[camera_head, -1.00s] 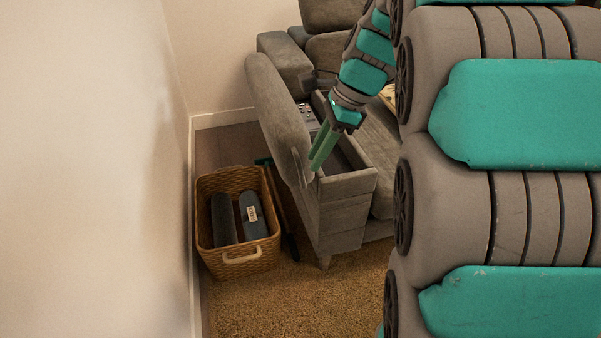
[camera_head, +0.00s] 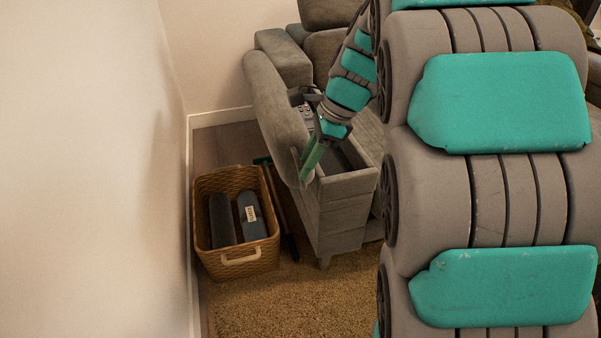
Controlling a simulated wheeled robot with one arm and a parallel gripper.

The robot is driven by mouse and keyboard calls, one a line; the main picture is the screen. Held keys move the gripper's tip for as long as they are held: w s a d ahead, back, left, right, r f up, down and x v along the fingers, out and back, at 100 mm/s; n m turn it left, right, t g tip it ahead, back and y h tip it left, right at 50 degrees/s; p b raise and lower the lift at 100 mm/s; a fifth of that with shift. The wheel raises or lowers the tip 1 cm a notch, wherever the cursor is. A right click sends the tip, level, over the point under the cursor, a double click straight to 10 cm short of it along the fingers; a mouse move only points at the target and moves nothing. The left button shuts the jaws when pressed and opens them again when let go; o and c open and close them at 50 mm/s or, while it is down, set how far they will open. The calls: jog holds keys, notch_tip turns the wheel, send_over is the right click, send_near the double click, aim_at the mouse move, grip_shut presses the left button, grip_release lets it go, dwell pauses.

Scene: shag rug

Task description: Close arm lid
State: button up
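The arm lid (camera_head: 272,112) is the grey padded top of the sofa's armrest. It stands raised, tilted outward to the left of the open armrest box (camera_head: 343,187). Inside the box, a remote-like item with buttons (camera_head: 308,115) shows toward the back. My gripper (camera_head: 311,160) is at the front end of the box, with its green fingers pointing down and left beside the lid's inner face. I cannot tell whether the fingers touch the lid. The fingers overlap in this view, so their opening is unclear.
A wicker basket (camera_head: 238,262) with two dark rolled items stands on the floor left of the sofa, near the wall (camera_head: 95,170). A dark green rod (camera_head: 278,200) lies between basket and sofa. The rug (camera_head: 300,300) in front is clear. My arm hides the right side.

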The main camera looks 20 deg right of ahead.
aim_at(301, 184)
jog(key=x, duration=0.3)
jog(key=shift+f, duration=0.15)
grip_shut()
dwell(1.3)
